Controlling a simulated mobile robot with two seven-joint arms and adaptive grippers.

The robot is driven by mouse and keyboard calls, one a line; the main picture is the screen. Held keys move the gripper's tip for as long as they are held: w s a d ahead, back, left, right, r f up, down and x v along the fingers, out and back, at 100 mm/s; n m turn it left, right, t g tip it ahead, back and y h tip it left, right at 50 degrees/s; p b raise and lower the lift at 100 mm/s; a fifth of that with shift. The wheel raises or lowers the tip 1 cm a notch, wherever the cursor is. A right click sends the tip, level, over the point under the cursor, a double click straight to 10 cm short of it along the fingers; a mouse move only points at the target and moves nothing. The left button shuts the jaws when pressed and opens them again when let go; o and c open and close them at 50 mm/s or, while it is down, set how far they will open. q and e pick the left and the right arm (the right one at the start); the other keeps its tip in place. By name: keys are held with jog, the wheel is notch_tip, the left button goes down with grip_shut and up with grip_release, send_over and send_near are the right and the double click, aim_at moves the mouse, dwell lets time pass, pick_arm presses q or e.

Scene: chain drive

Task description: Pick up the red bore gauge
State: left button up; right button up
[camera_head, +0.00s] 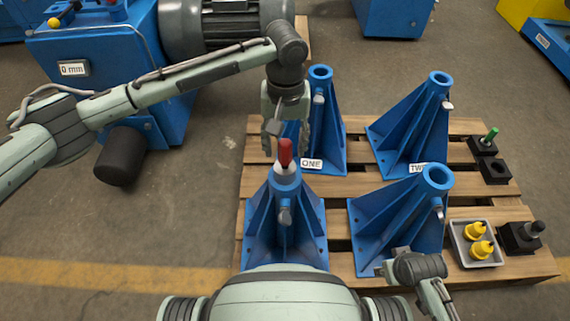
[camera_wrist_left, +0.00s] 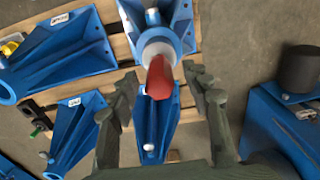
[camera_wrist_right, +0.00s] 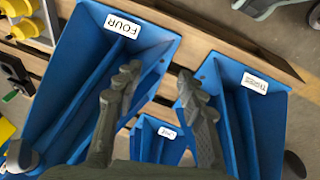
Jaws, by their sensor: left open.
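The red bore gauge (camera_head: 285,152) stands upright in the top of the near-left blue stand (camera_head: 262,215), with a pale collar (camera_head: 287,170) at its lower end. It also shows in the left wrist view (camera_wrist_left: 160,80), its red end toward the camera. My left gripper (camera_head: 286,138) is open and points down just above and around the red end, with a finger on each side. In the left wrist view, gaps show between the fingers and the gauge. My right gripper (camera_wrist_right: 158,78) is open and empty, low over the near-right blue stand (camera_head: 390,225).
Two more blue stands (camera_head: 322,120) (camera_head: 410,125) stand at the back of the wooden pallet (camera_head: 262,126). At the right are a grey tray (camera_head: 459,247) with yellow pieces, black blocks (camera_head: 495,171) and a green-handled piece (camera_head: 490,136). A blue machine (camera_head: 105,60) stands at the left.

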aim_at(285, 161)
pick_arm(q)
jog(key=shift+f, duration=1.6)
grip_shut()
jog(key=shift+d+r, duration=0.1)
jog(key=shift+r, duration=0.05)
